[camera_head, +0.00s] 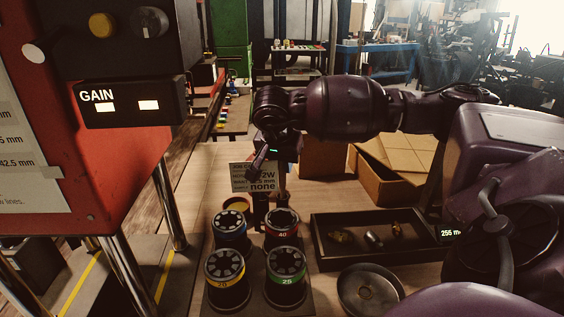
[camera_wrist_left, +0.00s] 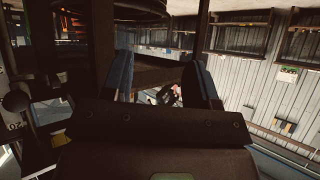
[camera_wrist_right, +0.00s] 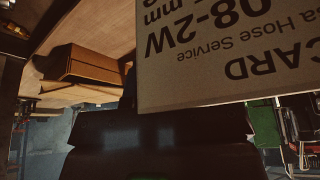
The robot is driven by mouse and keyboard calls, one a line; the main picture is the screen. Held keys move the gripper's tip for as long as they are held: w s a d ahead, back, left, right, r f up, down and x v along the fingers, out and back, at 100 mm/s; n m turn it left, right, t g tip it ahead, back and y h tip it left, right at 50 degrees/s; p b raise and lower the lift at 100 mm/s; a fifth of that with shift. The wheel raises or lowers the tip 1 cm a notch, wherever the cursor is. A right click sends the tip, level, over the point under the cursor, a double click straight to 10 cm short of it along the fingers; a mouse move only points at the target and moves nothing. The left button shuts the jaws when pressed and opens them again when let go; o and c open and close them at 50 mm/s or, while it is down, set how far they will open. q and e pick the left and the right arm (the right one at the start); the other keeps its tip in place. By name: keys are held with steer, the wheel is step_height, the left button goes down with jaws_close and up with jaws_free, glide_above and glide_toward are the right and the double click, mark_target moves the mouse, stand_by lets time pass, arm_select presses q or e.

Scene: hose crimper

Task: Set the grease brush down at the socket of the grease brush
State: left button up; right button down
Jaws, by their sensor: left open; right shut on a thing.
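My right gripper (camera_head: 268,163) points down in front of the printed card, behind the die pots, in the head view. It is shut on a thin dark thing, taken as the grease brush, which is mostly hidden by the gripper and the card. In the right wrist view the card (camera_wrist_right: 215,55) covers the fingertips. I cannot make out the brush's socket. A small pot with a yellowish inside (camera_head: 237,204) stands just left of and below the gripper. My left gripper (camera_wrist_left: 162,82) is open and empty in the left wrist view, outside the head view.
A dark tray (camera_head: 325,262) with small parts and a round metal bowl (camera_head: 369,292) lie to the right. An open cardboard box (camera_head: 392,185) is behind. The red GAIN machine (camera_head: 100,165) stands left.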

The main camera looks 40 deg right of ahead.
steer(key=shift+f, duration=0.1)
steer(key=c, duration=1)
jaws_free()
steer(key=shift+o, duration=0.2)
